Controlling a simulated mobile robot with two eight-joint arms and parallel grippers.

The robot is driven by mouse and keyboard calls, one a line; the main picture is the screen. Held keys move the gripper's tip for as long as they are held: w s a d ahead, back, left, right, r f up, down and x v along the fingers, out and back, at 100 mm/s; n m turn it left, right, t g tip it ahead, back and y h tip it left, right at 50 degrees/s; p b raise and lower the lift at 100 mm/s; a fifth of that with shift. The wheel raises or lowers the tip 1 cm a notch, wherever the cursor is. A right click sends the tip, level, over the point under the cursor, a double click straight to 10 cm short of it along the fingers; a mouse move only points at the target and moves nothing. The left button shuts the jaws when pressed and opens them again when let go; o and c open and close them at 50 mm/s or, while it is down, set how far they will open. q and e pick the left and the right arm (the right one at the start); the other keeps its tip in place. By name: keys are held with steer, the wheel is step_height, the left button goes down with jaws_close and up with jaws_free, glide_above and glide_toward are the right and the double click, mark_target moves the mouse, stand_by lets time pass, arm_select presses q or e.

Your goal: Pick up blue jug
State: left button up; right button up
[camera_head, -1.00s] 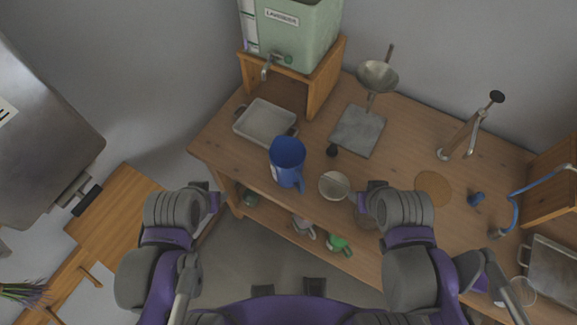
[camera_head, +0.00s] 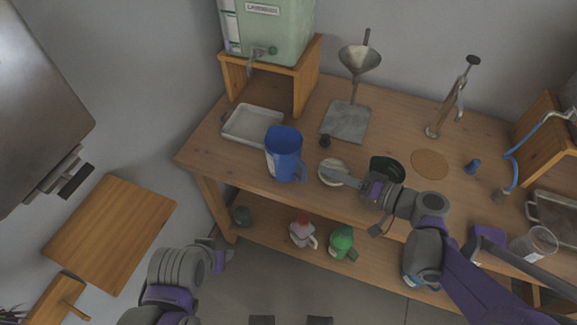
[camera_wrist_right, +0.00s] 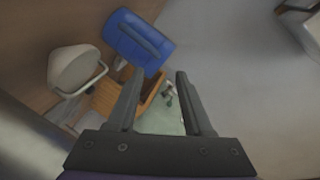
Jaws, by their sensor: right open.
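The blue jug (camera_head: 284,150) stands upright on the wooden table near its front edge, its handle towards the right front.
A white tray (camera_head: 253,125) stands behind left of the jug.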

mark_target(303, 162)
steer(key=x, duration=0.9)
steer(key=shift+w+f, duration=0.2)
steer(key=shift+w, duration=0.15)
steer(key=shift+c, duration=0.2)
jaws_close()
stand_by(0.8)
